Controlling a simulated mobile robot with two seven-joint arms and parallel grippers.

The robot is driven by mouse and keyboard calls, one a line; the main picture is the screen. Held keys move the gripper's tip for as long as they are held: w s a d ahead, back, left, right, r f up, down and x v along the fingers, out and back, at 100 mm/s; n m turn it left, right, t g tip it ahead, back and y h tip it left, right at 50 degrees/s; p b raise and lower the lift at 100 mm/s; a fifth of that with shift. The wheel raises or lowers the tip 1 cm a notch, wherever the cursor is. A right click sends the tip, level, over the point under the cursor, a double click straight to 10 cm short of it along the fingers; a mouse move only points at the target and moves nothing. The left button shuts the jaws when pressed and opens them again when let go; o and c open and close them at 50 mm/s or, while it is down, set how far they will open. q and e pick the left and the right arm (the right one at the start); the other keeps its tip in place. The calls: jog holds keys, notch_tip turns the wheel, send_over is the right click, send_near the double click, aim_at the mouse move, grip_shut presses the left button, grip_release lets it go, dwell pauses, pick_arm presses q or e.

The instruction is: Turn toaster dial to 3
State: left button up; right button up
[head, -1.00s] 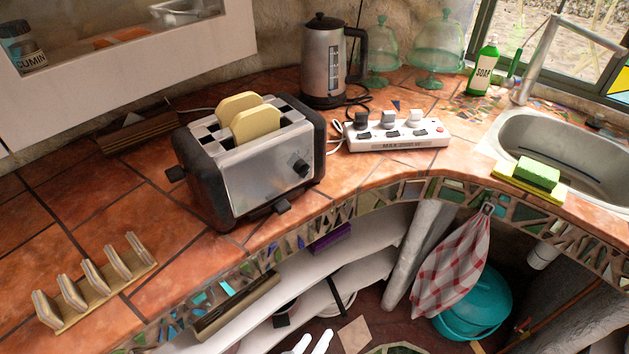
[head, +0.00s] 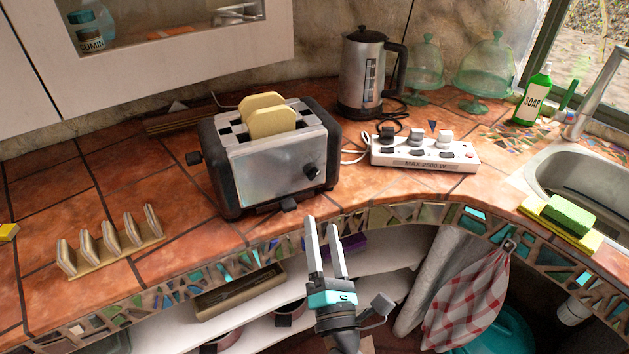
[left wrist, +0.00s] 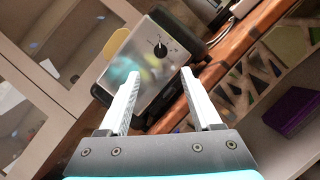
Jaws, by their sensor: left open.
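The toaster (head: 268,172) is a silver box with black ends, standing on the tiled counter with two yellow bread slices (head: 270,118) in its slots. Its black dial (head: 312,172) is on the front face, near the right end. In the left wrist view the dial (left wrist: 160,50) shows with small marks around it, too small to read. My left gripper (head: 324,220) is open and empty, in front of the counter edge, below the dial and apart from it. Its fingers (left wrist: 158,82) point toward the toaster front in the left wrist view. My right gripper is not in view.
A power strip (head: 425,154) with plugs and a kettle (head: 366,75) stand right of the toaster. A toast rack (head: 110,242) stands to its left. A wall cabinet (head: 150,45) hangs behind. Shelves with a purple item (head: 348,244) lie below the counter edge.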

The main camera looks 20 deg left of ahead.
aim_at(313, 178)
pick_arm(q)
jog(key=x, duration=1.1)
jog(key=shift+w+p, duration=0.1)
jog(key=shift+p, duration=0.2)
jog(key=shift+c, duration=0.2)
grip_shut()
